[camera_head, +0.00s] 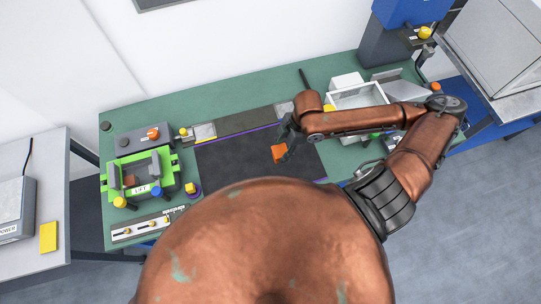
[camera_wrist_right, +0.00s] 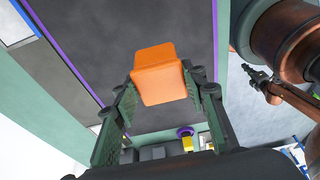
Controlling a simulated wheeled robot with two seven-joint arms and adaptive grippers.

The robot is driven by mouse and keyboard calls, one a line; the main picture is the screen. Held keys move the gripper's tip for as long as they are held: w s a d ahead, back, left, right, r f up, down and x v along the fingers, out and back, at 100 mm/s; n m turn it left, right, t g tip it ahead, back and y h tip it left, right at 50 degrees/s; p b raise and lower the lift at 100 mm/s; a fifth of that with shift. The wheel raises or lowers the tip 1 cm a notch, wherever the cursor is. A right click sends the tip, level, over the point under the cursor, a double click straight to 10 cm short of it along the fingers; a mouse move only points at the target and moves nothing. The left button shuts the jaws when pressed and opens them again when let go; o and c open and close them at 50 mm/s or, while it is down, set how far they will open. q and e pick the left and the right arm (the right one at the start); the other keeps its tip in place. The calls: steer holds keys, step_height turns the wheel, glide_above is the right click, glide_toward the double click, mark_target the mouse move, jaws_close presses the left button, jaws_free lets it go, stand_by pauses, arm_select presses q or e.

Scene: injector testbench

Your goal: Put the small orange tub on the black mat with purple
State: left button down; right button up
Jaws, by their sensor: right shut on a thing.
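The small orange tub (camera_head: 278,153) is held in my right gripper (camera_head: 287,146) above the black mat (camera_head: 232,165). The wrist view shows the tub (camera_wrist_right: 160,75) between the two green-grey fingers of my right gripper (camera_wrist_right: 160,88), which are shut on it. The mat fills the middle of the wrist view (camera_wrist_right: 115,40), with a purple line along its edge. The tub looks to be apart from the mat, but its height is hard to judge. My left gripper (camera_wrist_right: 257,75) seems to show small and dark at the right of the wrist view, its jaws unclear.
A green fixture (camera_head: 140,178) with knobs stands left of the mat. A grey box with an orange button (camera_head: 153,134) is behind it. A white bin (camera_head: 357,97) stands at the right, behind my right arm. The left part of the mat is clear.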

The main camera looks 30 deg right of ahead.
steer(key=w+f, duration=0.1)
steer(key=w+a+f, duration=0.1)
steer(key=f, duration=0.1)
steer(key=w+f+b, duration=0.1)
steer(key=w+f, duration=0.1)
steer(key=shift+a+f, duration=0.15)
steer(key=shift+a, duration=0.2)
steer(key=shift+w+f, duration=0.15)
steer(key=shift+f, duration=1.65)
steer(key=o, duration=1.2)
steer(key=shift+f, duration=0.1)
steer(key=p+v, duration=0.1)
steer(key=v, duration=1.1)
steer(key=shift+a, duration=0.1)
